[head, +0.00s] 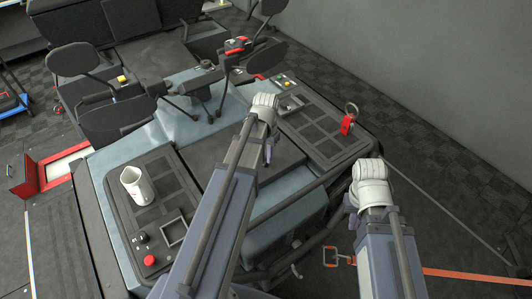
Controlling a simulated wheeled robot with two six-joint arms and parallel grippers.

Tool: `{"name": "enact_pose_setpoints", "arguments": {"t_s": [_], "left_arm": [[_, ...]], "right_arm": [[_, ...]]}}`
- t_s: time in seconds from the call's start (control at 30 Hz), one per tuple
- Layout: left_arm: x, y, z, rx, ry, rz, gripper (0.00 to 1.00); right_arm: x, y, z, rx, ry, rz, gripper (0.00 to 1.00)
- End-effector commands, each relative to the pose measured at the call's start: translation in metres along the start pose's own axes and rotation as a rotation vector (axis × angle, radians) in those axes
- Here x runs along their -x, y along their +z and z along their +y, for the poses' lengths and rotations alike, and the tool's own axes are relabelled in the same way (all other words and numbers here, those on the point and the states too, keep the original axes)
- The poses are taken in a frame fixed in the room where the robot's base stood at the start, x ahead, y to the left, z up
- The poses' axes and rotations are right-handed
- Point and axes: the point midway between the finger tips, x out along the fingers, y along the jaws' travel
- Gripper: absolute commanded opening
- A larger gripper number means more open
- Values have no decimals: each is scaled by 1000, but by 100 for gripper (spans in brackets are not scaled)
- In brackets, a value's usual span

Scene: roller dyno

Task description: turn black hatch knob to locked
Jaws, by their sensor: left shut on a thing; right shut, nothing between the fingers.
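My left gripper (268,154) shows only in part below its white wrist, over the dark centre panel (222,146) of the machine. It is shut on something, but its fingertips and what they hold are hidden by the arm. I cannot make out a black hatch knob there. A small black knob (142,237) shows on the left console, apart from both grippers; I cannot tell whether it is the hatch knob. My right gripper (353,219) is shut and empty, hanging beside its white wrist off the machine's right front edge.
A white cup (137,186) stands on the left console, with a red button (149,260) nearer me. A red tag with a ring (348,122) is on the right console. Mirrors on stalks (73,60) stand behind. An orange strap (470,275) crosses the floor at right.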

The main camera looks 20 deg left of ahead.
Motion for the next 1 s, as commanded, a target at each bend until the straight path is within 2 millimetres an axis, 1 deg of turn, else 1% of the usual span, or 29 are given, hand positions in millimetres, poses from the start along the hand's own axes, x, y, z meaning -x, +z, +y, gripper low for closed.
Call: {"name": "enact_pose_setpoints", "arguments": {"t_s": [0.2, 0.5, 0.7, 1.0], "left_arm": [[0, 0, 0, -183, 0, -1, 0], [0, 0, 0, -362, 0, -1, 0], [0, 0, 0, -425, 0, -1, 0], [0, 0, 0, -455, 0, -1, 0]], "right_arm": [[0, 0, 0, 0, 0, 0, 0], [0, 0, 0, 0, 0, 0, 0], [0, 0, 0, 0, 0, 0, 0], [0, 0, 0, 0, 0, 0, 0]]}}
